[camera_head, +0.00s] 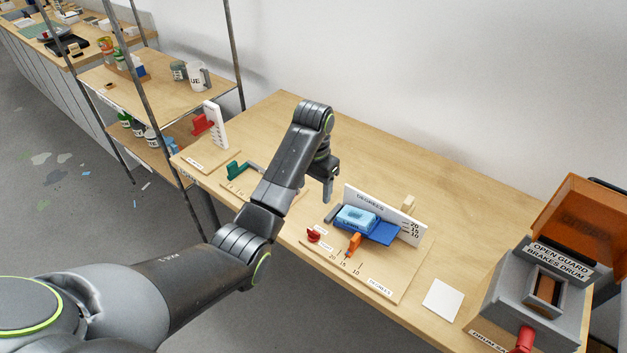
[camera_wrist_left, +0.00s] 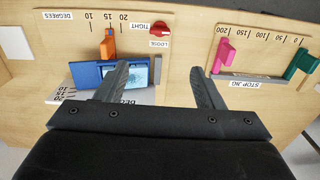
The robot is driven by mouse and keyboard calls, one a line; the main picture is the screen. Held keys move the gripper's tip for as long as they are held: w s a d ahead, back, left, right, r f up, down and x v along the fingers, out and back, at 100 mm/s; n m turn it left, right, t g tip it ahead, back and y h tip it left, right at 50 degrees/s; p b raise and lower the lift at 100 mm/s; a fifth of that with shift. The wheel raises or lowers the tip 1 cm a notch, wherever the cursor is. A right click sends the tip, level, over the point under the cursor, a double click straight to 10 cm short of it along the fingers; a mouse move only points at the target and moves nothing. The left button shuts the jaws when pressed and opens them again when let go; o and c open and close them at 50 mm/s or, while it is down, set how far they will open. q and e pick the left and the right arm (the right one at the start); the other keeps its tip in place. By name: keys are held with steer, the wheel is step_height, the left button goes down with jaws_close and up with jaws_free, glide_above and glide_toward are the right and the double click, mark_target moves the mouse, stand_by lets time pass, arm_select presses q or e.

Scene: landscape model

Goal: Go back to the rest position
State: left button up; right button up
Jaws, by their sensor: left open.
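My left gripper (camera_head: 328,192) is open and empty. In the head view it hangs above the wooden table (camera_head: 390,165), just left of the degrees jig (camera_head: 405,270). In the left wrist view its two fingers (camera_wrist_left: 160,72) are spread apart; one overlaps the light blue block on the degrees jig in the picture, the other points toward the stop jig (camera_wrist_left: 262,78). I cannot tell the exact height of the fingers above the table. My left arm stretches across the front and hides part of the stop jig in the head view. My right gripper is not in view.
The degrees jig carries a blue block (camera_head: 357,218), an orange pointer (camera_head: 353,244) and a red knob (camera_head: 313,235). A grey brake drum machine with an orange guard (camera_head: 575,220) stands at right. A shelf rack (camera_head: 160,85) stands at left. The table's back middle is clear.

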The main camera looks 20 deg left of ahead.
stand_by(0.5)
arm_select(q)
steer(key=s+a+f+n+t, duration=0.1)
steer(key=s+a+f+n, duration=0.1)
steer(key=s+a+f, duration=0.5)
steer(key=s+a+f+n+t, duration=0.15)
steer(key=s+f, duration=0.35)
steer(key=s, duration=0.6)
steer(key=s+a+r+n+t+y, duration=0.1)
steer(key=s+a+r, duration=0.1)
steer(key=s, duration=0.8)
steer(key=s+a+r+y, duration=0.1)
steer(key=s+a+r, duration=0.2)
steer(key=s, duration=0.6)
step_height(320, 180, down, 30)
steer(key=a+g+b, duration=0.1)
steer(key=b, duration=0.3)
steer(key=s+d+f+g+h+b, duration=0.1)
steer(key=s+f+b, duration=0.1)
steer(key=s+f, duration=1.3)
step_height(320, 180, down, 2)
steer(key=shift+d+f, duration=0.1)
steer(key=shift+d, duration=0.05)
